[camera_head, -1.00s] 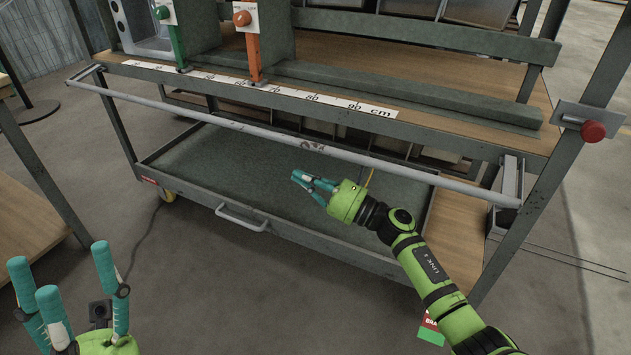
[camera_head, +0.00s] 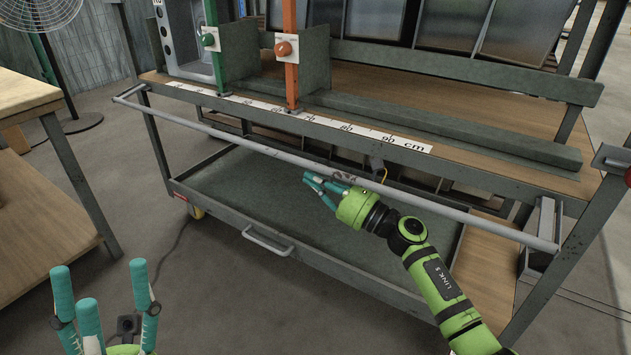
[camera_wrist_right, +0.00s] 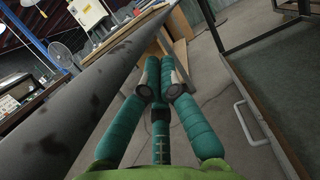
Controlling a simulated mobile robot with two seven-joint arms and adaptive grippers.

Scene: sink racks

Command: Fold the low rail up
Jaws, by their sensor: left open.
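The low rail (camera_head: 460,214) is a long grey tube across the front of the grey trolley, below the worktop edge, slanting down to the right in the head view. It fills the left of the right wrist view (camera_wrist_right: 75,95) as a thick dark tube. My right gripper (camera_head: 308,181) is just below the middle of the rail, apart from it as far as I can tell. Its teal fingers converge with nothing between them; they also show in the right wrist view (camera_wrist_right: 160,68). My left gripper (camera_head: 100,280) is open and empty at the lower left, well away from the rail.
The trolley's lower tray (camera_head: 225,185) with a front handle (camera_head: 268,242) lies under the rail. A wooden table (camera_head: 22,100) is at the left. A red knob is at the right edge.

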